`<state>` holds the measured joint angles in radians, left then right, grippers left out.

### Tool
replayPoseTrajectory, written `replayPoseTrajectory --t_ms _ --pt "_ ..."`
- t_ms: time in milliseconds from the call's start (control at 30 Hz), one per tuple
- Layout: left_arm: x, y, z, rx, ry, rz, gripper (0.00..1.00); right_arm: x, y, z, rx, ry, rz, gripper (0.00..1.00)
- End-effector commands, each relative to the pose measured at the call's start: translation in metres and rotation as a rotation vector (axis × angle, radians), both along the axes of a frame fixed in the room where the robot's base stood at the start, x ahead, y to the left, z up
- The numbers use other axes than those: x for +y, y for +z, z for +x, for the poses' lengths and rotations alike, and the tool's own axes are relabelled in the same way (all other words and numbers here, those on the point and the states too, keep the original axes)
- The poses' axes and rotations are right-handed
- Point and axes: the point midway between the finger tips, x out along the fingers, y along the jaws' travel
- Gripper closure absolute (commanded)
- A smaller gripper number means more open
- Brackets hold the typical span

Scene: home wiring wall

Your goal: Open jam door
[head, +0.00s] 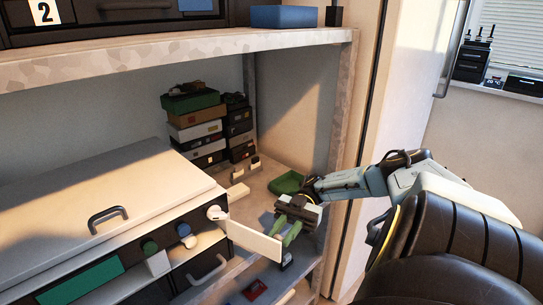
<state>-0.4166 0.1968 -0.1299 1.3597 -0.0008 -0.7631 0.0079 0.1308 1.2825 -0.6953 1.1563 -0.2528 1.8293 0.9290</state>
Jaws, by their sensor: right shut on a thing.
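A white door panel (255,241), which I take to be the jam door, stands out from the front of the low cabinet on the shelf. Its left end meets the cabinet front and its right end reaches my right gripper. My right gripper (288,241) comes in from the right and points down at the panel's free end. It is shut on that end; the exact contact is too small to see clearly. My left gripper is not in view.
The cabinet's lid (60,222) carries a dark handle (107,219). Stacked boxes (196,125) and a green tray (287,182) stand behind my gripper. A shelf board (180,48) runs above. A small red item (255,290) lies below the panel.

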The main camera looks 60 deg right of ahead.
Motion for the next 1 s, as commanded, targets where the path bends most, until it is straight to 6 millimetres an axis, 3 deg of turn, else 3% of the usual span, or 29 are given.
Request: replayPoseTrajectory --t_ms 300,333,500,900,1000 --pt "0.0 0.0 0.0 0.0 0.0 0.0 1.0 0.0 0.0 0.0 0.0 0.001 -0.002 1.0" --pt "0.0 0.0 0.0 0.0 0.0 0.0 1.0 0.0 0.0 0.0 0.0 0.001 -0.002 0.76" --pt "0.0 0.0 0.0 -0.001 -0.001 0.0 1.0 0.0 0.0 0.0 0.0 0.0 -0.002 0.55" --pt "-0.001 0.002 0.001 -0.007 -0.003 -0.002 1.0 -0.001 0.006 0.0 0.0 0.0 -0.003 0.55" --pt "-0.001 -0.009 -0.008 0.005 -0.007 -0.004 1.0 0.0 0.016 0.0 0.0 0.0 -0.002 0.55"
